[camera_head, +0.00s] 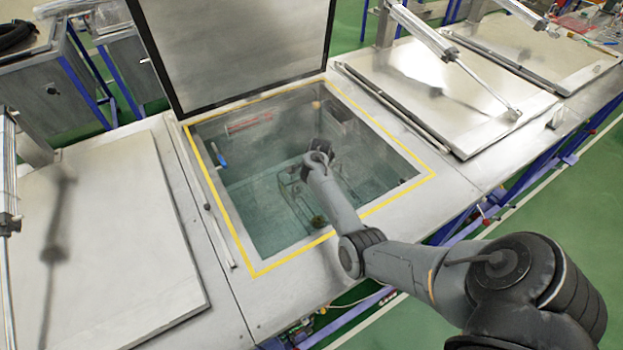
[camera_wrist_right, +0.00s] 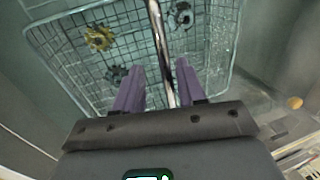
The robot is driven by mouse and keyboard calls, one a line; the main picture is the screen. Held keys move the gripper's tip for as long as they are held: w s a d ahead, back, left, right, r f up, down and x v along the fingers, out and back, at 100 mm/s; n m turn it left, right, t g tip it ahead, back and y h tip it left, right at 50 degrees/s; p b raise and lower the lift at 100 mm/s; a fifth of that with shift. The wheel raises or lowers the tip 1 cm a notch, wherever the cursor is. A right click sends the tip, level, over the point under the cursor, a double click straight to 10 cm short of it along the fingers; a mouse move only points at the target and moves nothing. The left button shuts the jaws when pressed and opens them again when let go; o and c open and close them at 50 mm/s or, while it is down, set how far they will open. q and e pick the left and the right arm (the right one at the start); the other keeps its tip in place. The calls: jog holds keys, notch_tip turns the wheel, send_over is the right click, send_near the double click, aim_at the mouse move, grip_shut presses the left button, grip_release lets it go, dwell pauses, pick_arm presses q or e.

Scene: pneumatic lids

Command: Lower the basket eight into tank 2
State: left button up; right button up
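The open tank (camera_head: 240,185) has a yellow border around its opening and greenish liquid inside. A wire-mesh basket (camera_head: 292,190) is down inside it, partly hidden by my right arm. In the right wrist view the basket (camera_wrist_right: 75,75) holds a yellow part (camera_wrist_right: 98,38) and several grey parts. Its shiny handle bar (camera_wrist_right: 157,35) runs between the purple fingers of my right gripper (camera_wrist_right: 159,66). The fingers stand apart, with a gap visible on each side of the bar. In the head view this gripper (camera_head: 318,158) is inside the tank opening, over the basket. My left gripper is not in view.
The tank's dark-edged lid (camera_head: 235,45) stands raised at the back. Closed metal lids lie to the left (camera_head: 110,240) and right (camera_head: 445,85), with pneumatic cylinders (camera_head: 425,33) above the right ones. The tank walls enclose the basket. A small blue item (camera_head: 220,158) is on the left tank wall.

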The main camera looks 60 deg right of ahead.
jog(key=w+d+p+v, duration=0.1)
jog(key=w+p+v, duration=0.1)
jog(key=p+v, duration=1.4)
jog(key=d+v, duration=0.1)
jog(key=v, duration=0.6)
jog(key=shift+w+a, duration=0.2)
jog(key=shift+w, duration=0.1)
dwell(0.3)
